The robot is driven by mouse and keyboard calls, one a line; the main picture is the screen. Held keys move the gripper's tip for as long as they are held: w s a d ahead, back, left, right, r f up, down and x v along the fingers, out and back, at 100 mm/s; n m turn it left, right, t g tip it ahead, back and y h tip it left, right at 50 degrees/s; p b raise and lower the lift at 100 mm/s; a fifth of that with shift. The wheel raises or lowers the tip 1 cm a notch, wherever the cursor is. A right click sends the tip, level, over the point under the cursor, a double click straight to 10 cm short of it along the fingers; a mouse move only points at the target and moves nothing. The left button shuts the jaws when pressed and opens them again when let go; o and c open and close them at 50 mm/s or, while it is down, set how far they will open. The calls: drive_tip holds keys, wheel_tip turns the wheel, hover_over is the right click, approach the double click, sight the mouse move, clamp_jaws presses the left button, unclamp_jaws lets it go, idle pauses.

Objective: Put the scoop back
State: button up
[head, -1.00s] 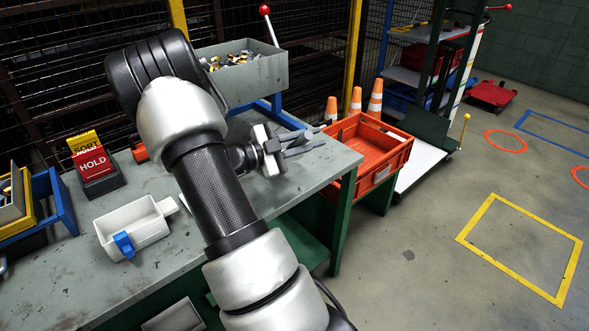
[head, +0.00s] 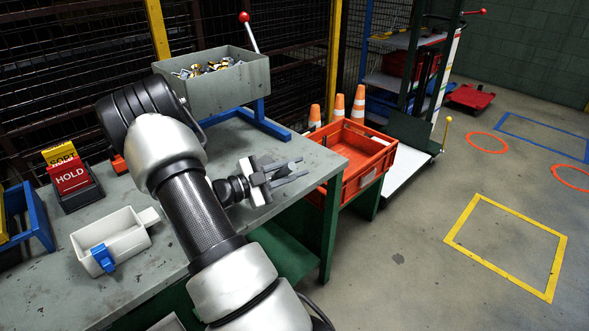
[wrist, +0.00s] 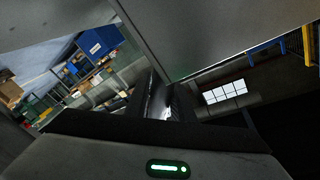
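A white open-topped box (head: 118,243) with a short stub at its right end and a blue clip (head: 103,258) on its near side lies on the grey bench (head: 160,285). It may be the scoop or its holder; I cannot tell which. My gripper (head: 301,169) is right of it, over the bench's right end, pointing right. In the wrist view a dark finger (wrist: 151,95) shows against a grey surface. No other scoop is clear to see.
A grey bin (head: 215,88) of small metal parts stands on a blue stand at the back. A red HOLD sign (head: 70,178) and a blue rack (head: 38,215) are at the left. An orange crate (head: 352,165) and cones (head: 337,107) are beyond the bench's right end.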

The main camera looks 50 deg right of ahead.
drive_tip(key=o, duration=0.3)
